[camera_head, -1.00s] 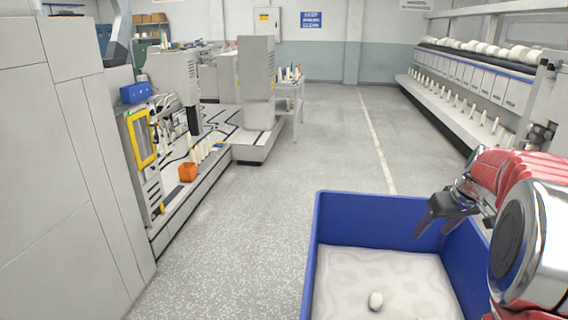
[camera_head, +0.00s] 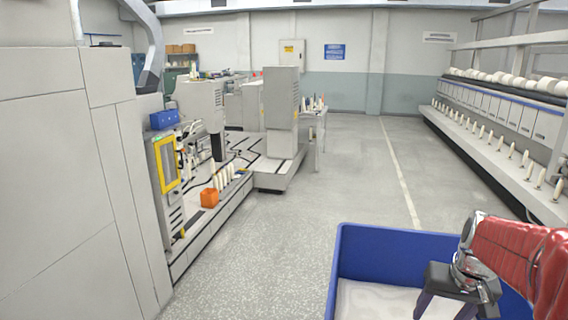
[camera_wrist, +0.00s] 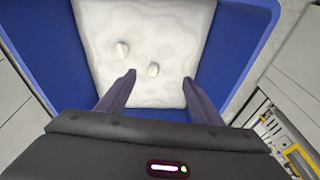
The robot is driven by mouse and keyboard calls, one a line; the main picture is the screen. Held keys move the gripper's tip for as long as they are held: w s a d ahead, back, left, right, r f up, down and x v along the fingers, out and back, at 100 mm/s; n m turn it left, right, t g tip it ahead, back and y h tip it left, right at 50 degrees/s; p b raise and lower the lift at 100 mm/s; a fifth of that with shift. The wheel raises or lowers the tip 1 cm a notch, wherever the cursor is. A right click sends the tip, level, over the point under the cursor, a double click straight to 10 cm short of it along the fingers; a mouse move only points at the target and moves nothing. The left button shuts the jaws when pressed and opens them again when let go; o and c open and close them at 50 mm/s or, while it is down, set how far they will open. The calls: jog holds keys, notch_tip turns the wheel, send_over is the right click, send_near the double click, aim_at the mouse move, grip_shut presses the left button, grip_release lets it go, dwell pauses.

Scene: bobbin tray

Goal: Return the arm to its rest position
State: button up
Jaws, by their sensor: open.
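My red and silver arm reaches in from the right in the head view. My gripper (camera_head: 446,306) points down over the blue bin (camera_head: 395,245), with its fingertips near or past the bottom edge of the picture. In the wrist view my gripper (camera_wrist: 159,78) has its two dark fingers apart with nothing held between them. Below it is the bin (camera_wrist: 232,45) with its whitish floor.
A machine with a yellow-framed panel (camera_head: 167,165) and an orange box (camera_head: 209,197) stands at left. A long machine with white bobbins (camera_head: 500,100) runs along the right. The grey floor (camera_head: 270,250) between is clear.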

jog(key=s+a+r+n+t, duration=0.1)
jog(key=s+a+r+n, duration=0.1)
jog(key=s+a, duration=0.5)
jog(key=s+a+r+n+t, duration=0.1)
jog(key=s+a+r, duration=0.1)
jog(key=s+a, duration=0.5)
jog(key=a, duration=0.4)
jog(key=shift+s+a+r+n+t, duration=0.3)
jog(key=shift+s+r+n+t, duration=0.05)
jog(key=shift+s+n+t, duration=0.05)
jog(key=shift+c, duration=0.5)
